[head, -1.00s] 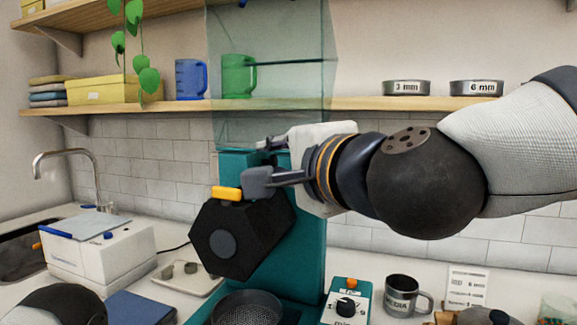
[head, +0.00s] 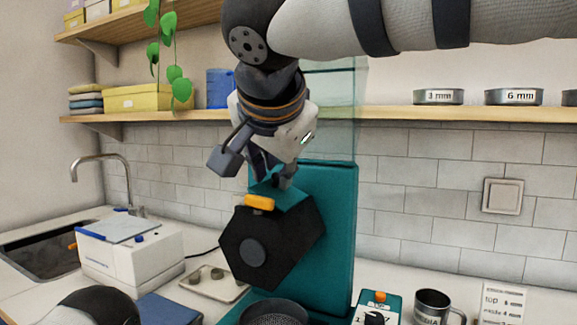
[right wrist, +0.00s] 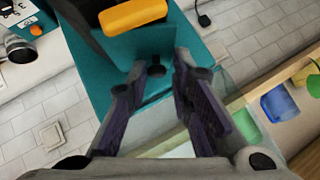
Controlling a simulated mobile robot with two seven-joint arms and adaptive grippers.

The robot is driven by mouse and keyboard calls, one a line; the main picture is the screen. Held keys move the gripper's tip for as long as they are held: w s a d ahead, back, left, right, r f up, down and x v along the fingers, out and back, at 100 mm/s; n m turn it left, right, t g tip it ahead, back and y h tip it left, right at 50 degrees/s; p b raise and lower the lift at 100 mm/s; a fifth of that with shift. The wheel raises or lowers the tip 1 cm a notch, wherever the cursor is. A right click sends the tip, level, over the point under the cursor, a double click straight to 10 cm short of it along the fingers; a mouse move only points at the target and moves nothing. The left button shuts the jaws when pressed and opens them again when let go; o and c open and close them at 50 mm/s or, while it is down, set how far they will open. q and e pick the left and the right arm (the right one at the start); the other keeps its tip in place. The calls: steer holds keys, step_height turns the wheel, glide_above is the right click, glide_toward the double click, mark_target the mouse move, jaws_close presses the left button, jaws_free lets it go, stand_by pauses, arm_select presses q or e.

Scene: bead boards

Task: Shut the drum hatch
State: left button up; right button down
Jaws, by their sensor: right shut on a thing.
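The black six-sided drum (head: 262,252) with an orange block (head: 259,202) on its upper edge hangs in front of a teal column (head: 338,225). A teal hatch plate (head: 296,194) shows at the drum's top, tilted, with a small dark knob; its far edge is hard to tell from the column. My right gripper (head: 268,178) points down above the drum, its fingers around the knob. In the right wrist view the knob (right wrist: 158,68) sits between the fingertips, beside the plate (right wrist: 143,45) and orange block (right wrist: 135,14). My left gripper is out of view.
A clear guard (head: 335,110) rises above the column behind my right arm. Below the drum is a dark mesh sieve (head: 275,312). A control box (head: 378,305) and metal mug (head: 433,306) stand right; a white machine (head: 130,255) and tray (head: 215,284) stand left.

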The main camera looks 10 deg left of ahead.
steer(key=shift+w+a+f+n+g+h, duration=0.2)
steer(key=shift+a+n+g+h, duration=0.15)
steer(key=shift+h, duration=0.4)
steer(key=shift+w+a+f+n+g+h, duration=0.2)
steer(key=shift+n+h, duration=0.25)
steer(key=shift+h, duration=0.3)
steer(key=shift+r, duration=0.15)
steer(key=c, duration=1.6)
jaws_free()
steer(key=shift+o, duration=0.2)
steer(key=shift+a, duration=0.1)
